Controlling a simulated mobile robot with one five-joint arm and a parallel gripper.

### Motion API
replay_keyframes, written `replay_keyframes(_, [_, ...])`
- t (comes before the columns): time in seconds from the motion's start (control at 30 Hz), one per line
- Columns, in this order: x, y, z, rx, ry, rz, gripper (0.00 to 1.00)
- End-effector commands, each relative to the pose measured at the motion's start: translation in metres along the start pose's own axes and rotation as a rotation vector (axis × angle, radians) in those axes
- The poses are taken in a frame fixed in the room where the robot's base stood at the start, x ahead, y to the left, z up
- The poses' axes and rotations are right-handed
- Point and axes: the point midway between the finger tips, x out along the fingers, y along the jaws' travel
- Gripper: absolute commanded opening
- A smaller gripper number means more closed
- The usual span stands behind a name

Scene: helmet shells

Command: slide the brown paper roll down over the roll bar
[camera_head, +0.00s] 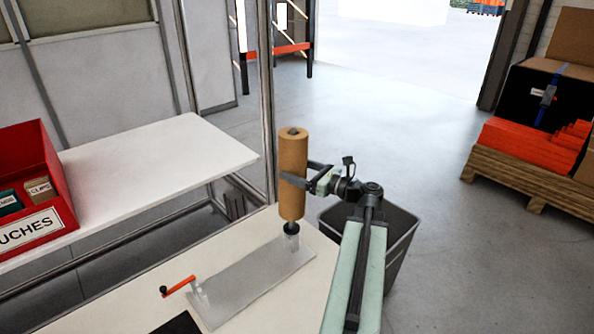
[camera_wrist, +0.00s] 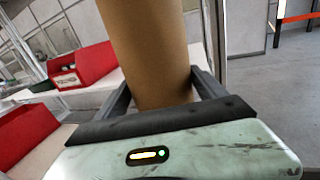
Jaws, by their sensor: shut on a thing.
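The brown paper roll (camera_head: 293,190) stands upright at the right part of the worktable, and it fills the upper middle of the wrist view (camera_wrist: 150,50). My gripper (camera_head: 296,173) is shut on the roll at about mid-height, with one finger on each side. The roll bar is mostly hidden inside or behind the roll. A dark grey tip (camera_head: 294,132) shows at the roll's top; I cannot tell whether it is the bar's end. A black collar (camera_head: 291,228) on a metal bracket shows just below the roll's lower end.
The bracket stands on a grey metal plate (camera_head: 250,277) with an orange crank handle (camera_head: 179,286) at its left. A dark bin (camera_head: 402,240) stands behind my arm. A red box (camera_head: 38,170) sits on the white table (camera_head: 150,165) at left. A metal post (camera_head: 266,100) rises behind the roll.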

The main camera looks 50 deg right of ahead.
Motion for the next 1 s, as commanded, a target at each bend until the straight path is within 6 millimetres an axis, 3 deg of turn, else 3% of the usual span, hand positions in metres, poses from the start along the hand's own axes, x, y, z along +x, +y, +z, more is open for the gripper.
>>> replay_keyframes(0.63, [0.001, 0.001, -0.048, 0.001, -0.003, 0.001, 0.08])
replay_keyframes(1.0, [0.001, 0.001, -0.055, 0.001, -0.003, 0.001, 0.08])
